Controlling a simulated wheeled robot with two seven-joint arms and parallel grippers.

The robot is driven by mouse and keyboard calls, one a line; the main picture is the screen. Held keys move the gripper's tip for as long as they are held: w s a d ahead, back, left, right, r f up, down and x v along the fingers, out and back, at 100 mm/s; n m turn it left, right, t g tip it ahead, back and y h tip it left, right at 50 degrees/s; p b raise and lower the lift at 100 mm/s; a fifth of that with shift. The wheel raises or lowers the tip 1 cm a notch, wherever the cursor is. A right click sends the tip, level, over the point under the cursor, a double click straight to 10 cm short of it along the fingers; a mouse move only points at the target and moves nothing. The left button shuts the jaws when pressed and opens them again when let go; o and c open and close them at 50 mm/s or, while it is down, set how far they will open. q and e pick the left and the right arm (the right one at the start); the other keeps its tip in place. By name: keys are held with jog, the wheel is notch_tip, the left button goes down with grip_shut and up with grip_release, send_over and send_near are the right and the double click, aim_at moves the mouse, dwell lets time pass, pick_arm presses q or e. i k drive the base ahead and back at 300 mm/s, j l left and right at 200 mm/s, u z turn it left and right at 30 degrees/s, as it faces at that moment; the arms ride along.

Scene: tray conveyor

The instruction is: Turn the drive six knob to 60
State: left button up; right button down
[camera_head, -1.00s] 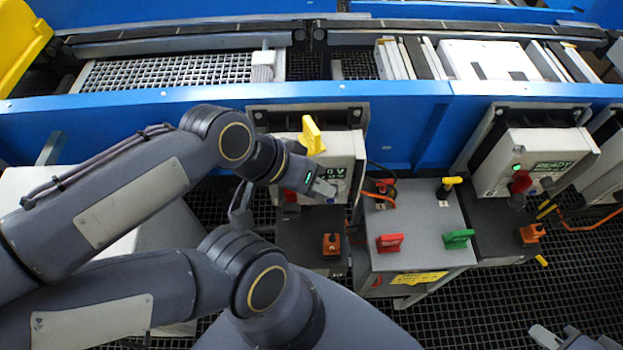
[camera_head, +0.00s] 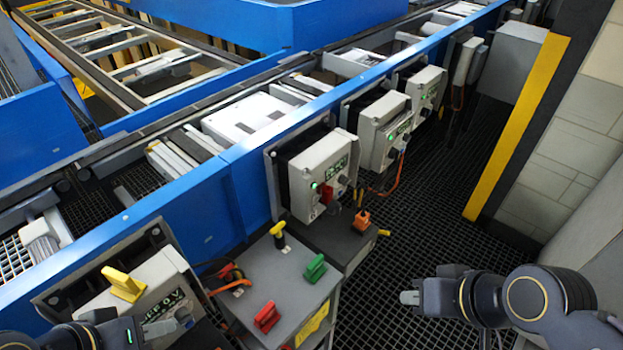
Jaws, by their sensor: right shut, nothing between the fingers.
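Grey drive boxes hang along the blue conveyor side: a near one (camera_head: 163,272) with a yellow handle (camera_head: 122,284), a middle one (camera_head: 318,172) with a green-lit display, a red knob and a black knob, and farther ones (camera_head: 383,128) and (camera_head: 425,88). I cannot read which is drive six. My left gripper (camera_head: 138,332) is at the lower left, in front of the near box; its fingertips are not clear enough to show the jaws. My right gripper (camera_head: 408,297) is shut and empty over the floor grating, apart from every box.
A grey cabinet (camera_head: 265,275) bears red (camera_head: 267,316), green (camera_head: 314,268) and yellow (camera_head: 278,232) handles. A wall with a yellow stripe (camera_head: 520,120) bounds the right. The grating between is clear.

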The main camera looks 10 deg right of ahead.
aim_at(344, 180)
jog(key=l+u, duration=0.15)
jog(key=l, duration=1.3)
